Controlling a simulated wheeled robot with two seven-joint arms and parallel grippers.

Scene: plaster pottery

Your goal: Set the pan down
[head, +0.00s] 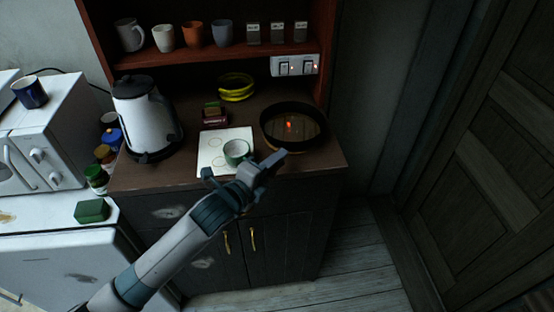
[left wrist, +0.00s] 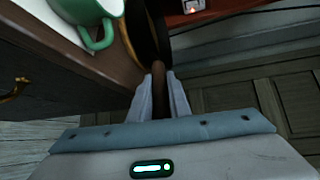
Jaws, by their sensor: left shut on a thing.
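The pan (head: 293,127) is dark and round with a brownish inside, at the right end of the wooden counter (head: 318,172). It looks about level. I cannot tell whether its base touches the counter or is slightly above it. My left gripper (head: 274,162) is at the counter's front edge, shut on the pan's handle. In the left wrist view the brown handle (left wrist: 158,85) runs between the two fingers of the gripper (left wrist: 158,92), and the pan's dark rim shows beyond it. My right gripper is not in view.
A green and white mug (head: 236,152) stands on a white sheet (head: 209,160) left of the pan. A white kettle (head: 146,115) stands left. A shelf (head: 195,55) with cups is above.

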